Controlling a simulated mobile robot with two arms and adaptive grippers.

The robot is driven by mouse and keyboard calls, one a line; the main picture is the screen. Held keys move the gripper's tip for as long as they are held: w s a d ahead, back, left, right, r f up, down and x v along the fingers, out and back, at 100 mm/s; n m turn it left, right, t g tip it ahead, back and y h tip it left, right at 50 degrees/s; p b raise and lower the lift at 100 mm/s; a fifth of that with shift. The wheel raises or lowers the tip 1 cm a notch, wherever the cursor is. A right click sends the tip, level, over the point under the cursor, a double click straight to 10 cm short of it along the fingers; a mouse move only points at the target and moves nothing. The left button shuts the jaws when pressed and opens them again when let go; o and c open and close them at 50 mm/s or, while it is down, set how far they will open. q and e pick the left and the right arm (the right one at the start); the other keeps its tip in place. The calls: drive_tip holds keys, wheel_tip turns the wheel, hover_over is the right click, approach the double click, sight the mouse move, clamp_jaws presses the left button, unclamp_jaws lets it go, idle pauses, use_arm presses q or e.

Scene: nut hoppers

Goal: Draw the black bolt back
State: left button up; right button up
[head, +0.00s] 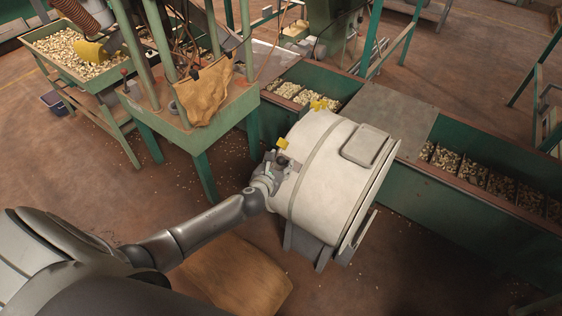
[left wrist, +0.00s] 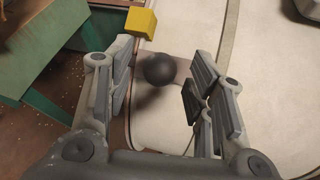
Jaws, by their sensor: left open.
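The black bolt shows as a round black knob (left wrist: 159,69) in the left wrist view. My left gripper (left wrist: 160,88) is open, with one finger on each side of the knob and gaps showing between. In the head view, my left gripper (head: 272,168) is at the left side of the housing and hides most of the bolt. A yellow block (left wrist: 141,22) sits just beyond the knob; it also shows in the head view (head: 282,143). My right gripper is not in view.
A green trough (head: 475,205) with nut-filled compartments runs behind the housing. A green stand (head: 190,125) with a brown sack (head: 205,92) is to the left. A brown sack or mat (head: 240,275) lies on the floor below my left arm.

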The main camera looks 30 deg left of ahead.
use_arm(q)
drive_tip(key=shift+x, duration=1.1)
drive_tip(key=shift+s+d+r, duration=0.1)
clamp_jaws()
